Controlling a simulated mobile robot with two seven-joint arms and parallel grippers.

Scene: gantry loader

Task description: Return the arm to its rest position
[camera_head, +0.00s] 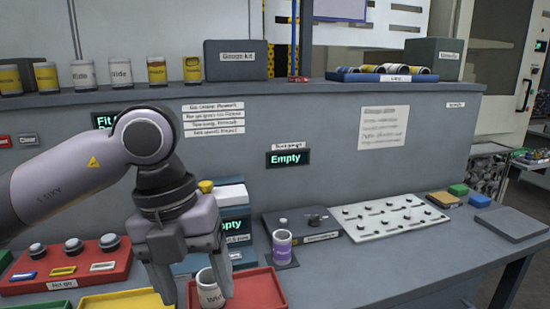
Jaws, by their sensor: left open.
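My left gripper (196,285) hangs over the front of the bench, with my arm coming in from the left. Its two fingers point down and are apart. A white labelled cup (211,291) stands in the red tray (258,288), just behind and between the fingers in the picture. I cannot tell whether the fingers touch it. My right gripper is not in view.
A red tray with knobs (97,277) and a yellow tray (120,299) lie left. A purple-labelled cup (282,248), a white pegged board (391,217) and a grey pad (511,223) are right. Labelled cans (120,71) line the shelf above. The bench's front right is clear.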

